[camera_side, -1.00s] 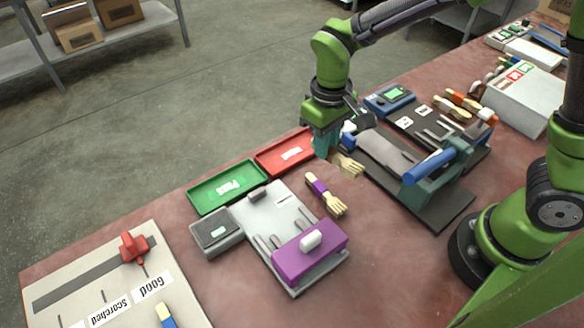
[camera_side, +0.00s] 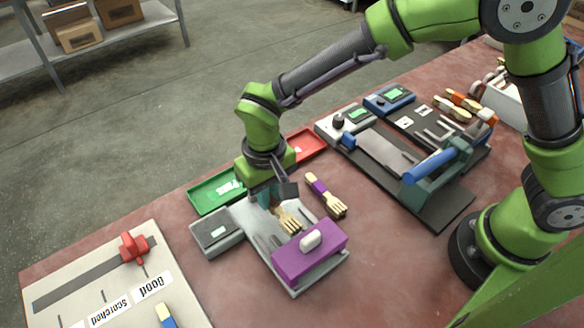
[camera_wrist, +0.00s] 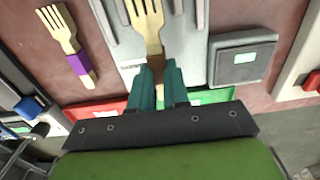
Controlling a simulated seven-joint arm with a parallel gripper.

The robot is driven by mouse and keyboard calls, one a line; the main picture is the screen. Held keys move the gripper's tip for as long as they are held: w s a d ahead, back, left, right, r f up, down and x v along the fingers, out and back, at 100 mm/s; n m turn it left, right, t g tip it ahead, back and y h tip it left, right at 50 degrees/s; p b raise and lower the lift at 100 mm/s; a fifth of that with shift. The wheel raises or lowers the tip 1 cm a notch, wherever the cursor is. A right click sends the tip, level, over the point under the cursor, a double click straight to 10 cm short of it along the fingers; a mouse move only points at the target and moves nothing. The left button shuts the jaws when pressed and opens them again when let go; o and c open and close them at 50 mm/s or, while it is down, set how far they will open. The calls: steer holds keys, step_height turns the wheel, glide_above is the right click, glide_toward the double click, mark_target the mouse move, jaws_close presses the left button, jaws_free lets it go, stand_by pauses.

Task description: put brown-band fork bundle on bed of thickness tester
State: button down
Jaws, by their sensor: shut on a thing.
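My gripper (camera_side: 272,192) is shut on a pale wooden fork bundle (camera_side: 289,219), tines pointing away from the fingers. I take this as the thickness tester. I cannot tell whether the bundle touches the bed.
A purple-band fork bundle (camera_side: 325,195) lies right of the bed. Green (camera_side: 205,198) and red (camera_side: 308,143) trays lie behind. A press with a blue handle (camera_side: 430,165) stands right. A sorting board with a red clamp (camera_side: 133,247) is at left.

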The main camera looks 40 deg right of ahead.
steer(key=shift+f, duration=1.2)
steer(key=shift+f, duration=0.1)
steer(key=c, duration=1.1)
jaws_free()
